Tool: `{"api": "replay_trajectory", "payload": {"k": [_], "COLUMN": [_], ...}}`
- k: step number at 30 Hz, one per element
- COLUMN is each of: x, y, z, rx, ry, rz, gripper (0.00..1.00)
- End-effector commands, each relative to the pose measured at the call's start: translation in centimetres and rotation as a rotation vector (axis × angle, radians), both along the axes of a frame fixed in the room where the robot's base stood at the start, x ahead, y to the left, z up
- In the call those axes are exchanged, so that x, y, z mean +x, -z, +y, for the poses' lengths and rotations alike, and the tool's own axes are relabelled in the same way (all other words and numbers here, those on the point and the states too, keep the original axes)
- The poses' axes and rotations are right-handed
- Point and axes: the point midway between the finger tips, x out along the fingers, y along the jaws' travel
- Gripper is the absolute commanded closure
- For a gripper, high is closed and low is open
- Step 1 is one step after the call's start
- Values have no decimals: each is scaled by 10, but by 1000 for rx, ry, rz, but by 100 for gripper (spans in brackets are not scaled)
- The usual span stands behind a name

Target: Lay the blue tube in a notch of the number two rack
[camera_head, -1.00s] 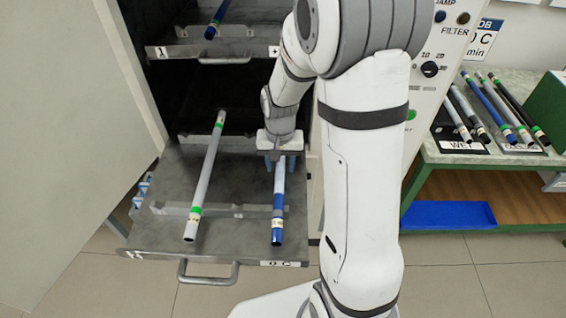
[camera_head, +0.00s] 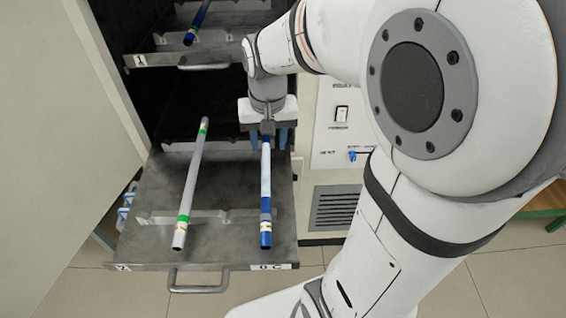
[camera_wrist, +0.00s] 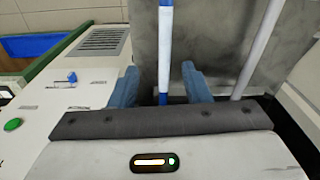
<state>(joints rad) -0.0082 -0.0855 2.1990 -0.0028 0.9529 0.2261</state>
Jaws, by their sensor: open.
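The blue tube (camera_head: 265,199), with a pale glare along its length and a light band near its front end, lies on the right side of the lower pull-out rack (camera_head: 225,252). It appears to rest across the rack's notched front bar (camera_head: 213,217); its far end is hidden by my gripper. My gripper (camera_head: 267,140) is open above the rack's back part, with its blue fingers on either side of the tube. In the wrist view, the tube (camera_wrist: 165,55) runs between the open fingers (camera_wrist: 160,88), with gaps on both sides.
A grey tube with green bands (camera_head: 192,180) lies on the same rack, left of the blue one. An upper rack (camera_head: 160,60) marked 1 holds a dark blue tube (camera_head: 198,22). An open door (camera_head: 60,130) stands left, a control panel (camera_head: 335,125) right.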

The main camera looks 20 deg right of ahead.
Motion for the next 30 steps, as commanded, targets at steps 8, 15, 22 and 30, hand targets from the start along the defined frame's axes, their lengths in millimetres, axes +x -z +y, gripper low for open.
{"api": "replay_trajectory", "payload": {"k": [8,15,22,30], "x": [-86,-113,-114,-113], "y": [-15,-11,-11,-11], "z": [3,-4,-4,-4], "rx": [-22,-36,-36,-35], "ry": [-159,-214,-216,-216], "rz": [-125,-164,-164,-164], "gripper": [57,57,57,64]}}
